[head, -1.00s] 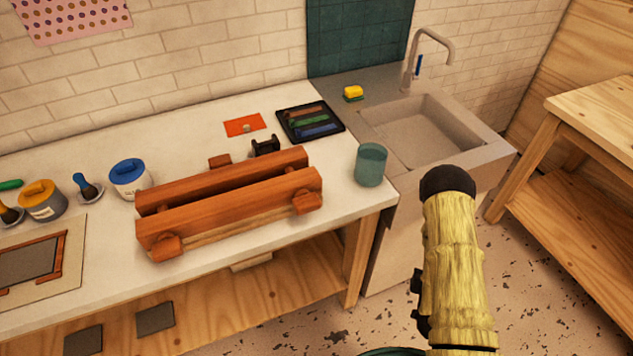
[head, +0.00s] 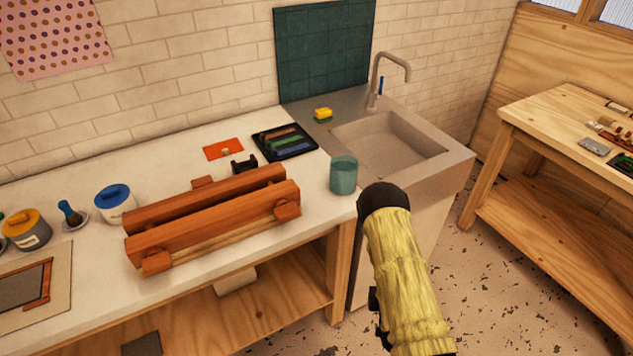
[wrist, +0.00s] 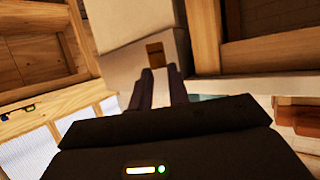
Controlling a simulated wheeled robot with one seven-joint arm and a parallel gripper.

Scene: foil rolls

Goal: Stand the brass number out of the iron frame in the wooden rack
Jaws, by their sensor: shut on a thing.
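My gripper (wrist: 160,73) shows in the wrist view, its two dark fingers close together. They are shut on a small brown-gold block with a darker middle, which I take for the brass number (wrist: 154,46). It is seen against a pale surface, and its face is too small to read. In the head view my gripper is hidden; only my arm in its straw-yellow cover shows. I cannot make out the iron frame or the wooden rack for certain. Small wooden and metal items (head: 610,135) lie on the wooden table (head: 545,125) at the right.
The white counter (head: 90,180) carries a reddish wooden press (head: 215,215), a dark tray (head: 286,141), a teal cup (head: 343,175) and paint tubs. A sink (head: 390,145) stands beyond its right end. Speckled floor (head: 490,290) lies open between sink and table.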

